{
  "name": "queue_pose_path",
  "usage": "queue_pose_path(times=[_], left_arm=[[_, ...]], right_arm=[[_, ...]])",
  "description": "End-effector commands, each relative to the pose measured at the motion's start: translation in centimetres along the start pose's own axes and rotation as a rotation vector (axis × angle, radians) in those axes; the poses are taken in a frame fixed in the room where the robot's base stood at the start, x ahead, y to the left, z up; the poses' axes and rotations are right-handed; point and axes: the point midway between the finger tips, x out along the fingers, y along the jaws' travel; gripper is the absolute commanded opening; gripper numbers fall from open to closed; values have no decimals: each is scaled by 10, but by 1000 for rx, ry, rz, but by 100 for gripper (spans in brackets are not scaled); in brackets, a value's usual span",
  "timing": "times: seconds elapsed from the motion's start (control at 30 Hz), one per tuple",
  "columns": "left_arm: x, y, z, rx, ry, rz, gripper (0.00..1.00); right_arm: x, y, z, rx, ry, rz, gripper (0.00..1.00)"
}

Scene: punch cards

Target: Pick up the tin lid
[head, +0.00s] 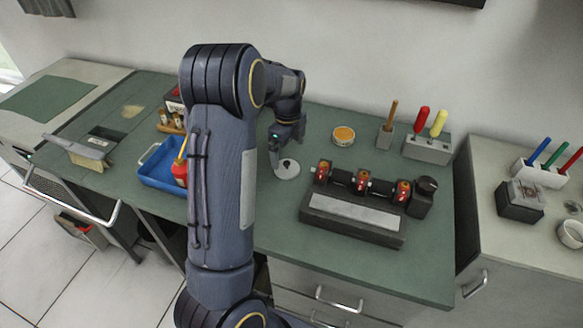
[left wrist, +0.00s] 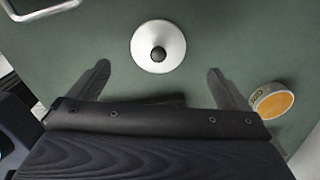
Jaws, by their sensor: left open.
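The tin lid (head: 289,172) is a pale round disc with a dark knob, lying on the green bench top. It shows at the upper middle of the left wrist view (left wrist: 145,56). My left gripper (head: 279,160) points down just above and beside the lid in the head view. In the left wrist view its two fingers (left wrist: 158,72) are spread apart with nothing between them, and the lid lies just ahead of the gap, apart from both. My right gripper is in neither view.
A round tin with an orange top (head: 344,134) stands to the right, behind the lid. A dark device with red-and-gold rollers (head: 352,220) stands right of the lid. A blue tray (head: 158,170) is to the left, partly behind my arm. Bench around the lid is clear.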

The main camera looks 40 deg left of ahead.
Motion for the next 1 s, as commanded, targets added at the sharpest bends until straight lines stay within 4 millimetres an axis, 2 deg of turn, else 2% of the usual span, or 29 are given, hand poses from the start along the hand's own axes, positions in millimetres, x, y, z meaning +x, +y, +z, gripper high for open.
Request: queue_pose_path(times=[0.4, 0.67, 0.77, 1.0], left_arm=[[54, 4, 0, -2, 1, 3, 99], [58, 3, 0, -3, 1, -1, 99], [58, 3, 0, -3, 1, -1, 88], [58, 3, 0, -3, 1, -1, 57]], right_arm=[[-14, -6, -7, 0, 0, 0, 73], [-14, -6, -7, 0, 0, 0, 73], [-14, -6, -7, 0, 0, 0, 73], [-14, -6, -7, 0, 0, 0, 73]])
